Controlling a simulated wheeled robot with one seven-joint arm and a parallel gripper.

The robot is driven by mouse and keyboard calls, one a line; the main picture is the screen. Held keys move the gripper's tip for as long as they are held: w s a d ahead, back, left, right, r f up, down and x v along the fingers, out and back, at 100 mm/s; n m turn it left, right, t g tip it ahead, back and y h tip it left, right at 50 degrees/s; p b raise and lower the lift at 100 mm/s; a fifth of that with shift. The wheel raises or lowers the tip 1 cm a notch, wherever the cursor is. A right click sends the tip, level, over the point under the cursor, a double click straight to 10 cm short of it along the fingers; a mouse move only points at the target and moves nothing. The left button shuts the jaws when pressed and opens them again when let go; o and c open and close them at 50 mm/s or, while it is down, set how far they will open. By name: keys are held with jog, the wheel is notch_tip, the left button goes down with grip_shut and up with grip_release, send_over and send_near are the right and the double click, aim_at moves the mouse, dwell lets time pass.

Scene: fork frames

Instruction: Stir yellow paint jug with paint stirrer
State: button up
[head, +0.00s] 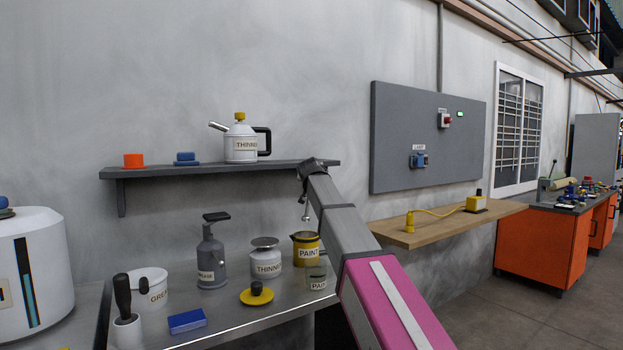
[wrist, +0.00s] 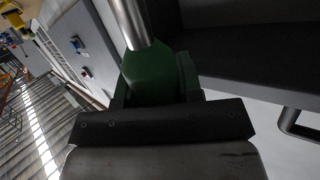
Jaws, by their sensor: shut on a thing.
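The yellow paint jug (head: 306,244) stands upright on the metal bench, labelled PAINT, with a dark rim. My gripper (head: 306,178) is above it, just below the shelf's right end. A thin metal rod (head: 305,208) hangs below my gripper, its lower end above the jug and apart from it. In the wrist view my gripper (wrist: 155,95) is shut on a green handle (wrist: 150,72) with a metal shaft (wrist: 132,22), which I take to be the paint stirrer. Its far end is out of that view.
The wall shelf (head: 190,170) holds a thinner can (head: 241,143). A grey pump bottle (head: 211,258) and yellow lid (head: 257,295) are also on the bench. My arm hides the bench's right side.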

notch_tip(320, 180, down, 12)
jog(key=s, duration=0.1)
jog(key=shift+a+f, duration=0.25)
dwell(1.0)
jog(key=shift+s, duration=0.1)
dwell(0.4)
